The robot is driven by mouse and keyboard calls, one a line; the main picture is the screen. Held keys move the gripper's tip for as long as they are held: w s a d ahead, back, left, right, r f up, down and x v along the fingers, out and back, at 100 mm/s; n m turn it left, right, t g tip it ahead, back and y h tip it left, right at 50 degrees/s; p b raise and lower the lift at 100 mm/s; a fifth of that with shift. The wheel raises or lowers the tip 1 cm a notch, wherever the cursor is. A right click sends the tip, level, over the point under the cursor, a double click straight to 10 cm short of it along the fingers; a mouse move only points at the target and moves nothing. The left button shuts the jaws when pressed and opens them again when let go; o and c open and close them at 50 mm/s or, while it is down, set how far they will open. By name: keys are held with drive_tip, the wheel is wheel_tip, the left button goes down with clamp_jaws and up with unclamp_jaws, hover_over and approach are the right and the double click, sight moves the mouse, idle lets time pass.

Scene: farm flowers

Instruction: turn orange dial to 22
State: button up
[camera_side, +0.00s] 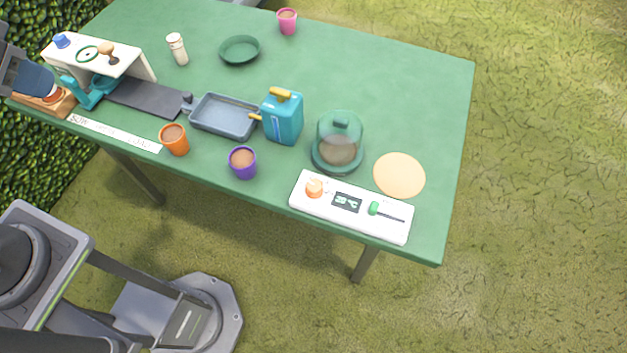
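A white control panel (372,222) lies at the front right of the green table. The orange dial (314,188) is at its left end. Beside the dial is a small dark display (347,202) with pale characters that I cannot read reliably. A green slider knob (374,208) sits in a dark slot on the right part of the panel. My arm enters at the upper left, and my gripper (92,92) appears as teal parts by the white stand, far from the dial. Its finger opening is too small and unclear to judge.
A glass-domed dish (338,145) stands just behind the panel, and a tan disc (399,175) lies to its right. A blue can (283,118), grey tray (224,117), purple pot (243,162) and orange pot (174,139) stand between gripper and panel. The table's back right is clear.

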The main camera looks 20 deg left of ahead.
drive_tip(key=o, duration=0.4)
drive_tip(key=shift+m+g+h, duration=0.4)
drive_tip(key=shift+m+g, duration=0.2)
drive_tip(key=shift+g, duration=0.1)
drive_tip(key=w+d, duration=0.1)
drive_tip(key=w, duration=0.1)
drive_tip(key=w+d, duration=0.2)
drive_tip(key=w+d+r, duration=0.1)
drive_tip(key=w+d, duration=0.1)
drive_tip(key=shift+w+d, duration=0.15)
drive_tip(key=o, duration=0.4)
drive_tip(key=shift+m+g, duration=0.5)
drive_tip(key=shift+g, duration=0.3)
drive_tip(key=w+d+f, duration=0.1)
drive_tip(key=w+d, duration=0.2)
drive_tip(key=d, duration=0.2)
drive_tip(key=w+d+f, duration=0.1)
drive_tip(key=w+d, duration=0.1)
drive_tip(key=d, duration=0.1)
drive_tip(key=shift+w+d+f, duration=0.1)
drive_tip(key=shift+w+f, duration=0.2)
drive_tip(key=m+g, duration=0.2)
hover_over(314, 184)
wheel_tip(314, 184, down, 15)
drive_tip(key=shift+y, duration=0.4)
wheel_tip(314, 184, down, 13)
drive_tip(key=shift+r, duration=0.15)
drive_tip(key=c, duration=0.9)
